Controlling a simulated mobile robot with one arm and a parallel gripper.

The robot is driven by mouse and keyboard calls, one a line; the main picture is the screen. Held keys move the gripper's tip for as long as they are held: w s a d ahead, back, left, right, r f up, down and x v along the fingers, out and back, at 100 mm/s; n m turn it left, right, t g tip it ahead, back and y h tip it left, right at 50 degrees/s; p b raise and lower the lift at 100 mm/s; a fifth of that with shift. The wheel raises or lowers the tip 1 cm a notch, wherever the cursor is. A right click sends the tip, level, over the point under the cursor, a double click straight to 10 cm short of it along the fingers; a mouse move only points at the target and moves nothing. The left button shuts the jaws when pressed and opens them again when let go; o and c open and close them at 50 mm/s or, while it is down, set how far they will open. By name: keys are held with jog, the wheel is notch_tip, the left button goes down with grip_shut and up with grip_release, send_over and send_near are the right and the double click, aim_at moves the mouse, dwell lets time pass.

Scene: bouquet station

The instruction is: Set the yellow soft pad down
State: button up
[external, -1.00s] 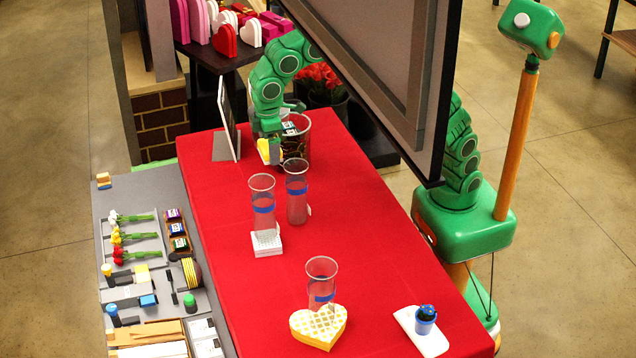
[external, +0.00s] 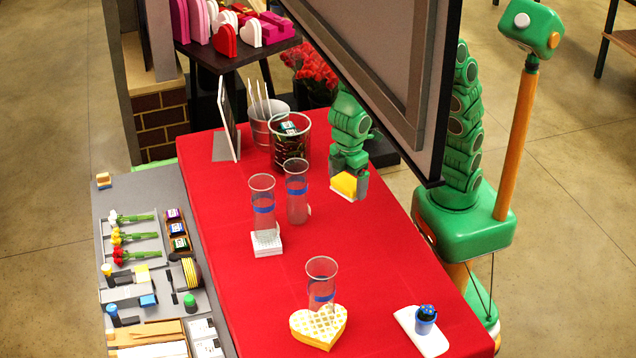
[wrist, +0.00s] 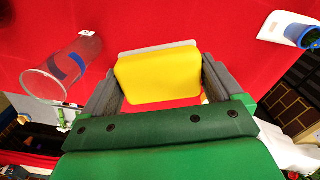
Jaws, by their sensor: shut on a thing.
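The yellow soft pad (external: 344,185) has a pale underside and is held by my gripper (external: 350,184) over the right part of the red table (external: 380,250), to the right of two glass vases. In the wrist view the pad (wrist: 158,75) sits between the two grey fingers of my gripper (wrist: 160,82), which are shut on its sides. The pad appears to be above the cloth, but the exact gap cannot be told.
Clear vases with blue bands (external: 297,190) (external: 262,205) stand left of the pad. Another vase (external: 321,285) stands by a heart-shaped waffle-patterned box (external: 318,327). A small blue pot (external: 425,321) is at front right. A dark bin (external: 290,145) stands behind. The middle right of the cloth is clear.

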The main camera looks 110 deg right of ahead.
jog(key=s+a+f+n, duration=0.2)
jog(key=s+a+f, duration=0.15)
jog(key=s, duration=0.45)
jog(key=s+a+f+n, duration=0.25)
jog(key=s+f, duration=0.25)
jog(key=s, duration=0.4)
send_over(382, 282)
jog(key=f, duration=0.9)
jog(key=shift+s+d+f, duration=0.25)
jog(key=shift+f, duration=0.15)
jog(key=shift+w+a+f, duration=0.15)
jog(key=shift+w+f, duration=0.05)
jog(key=shift+f, duration=1.6)
jog(key=shift+f, duration=0.1)
jog(key=o, duration=0.6)
jog(key=shift+o, duration=0.5)
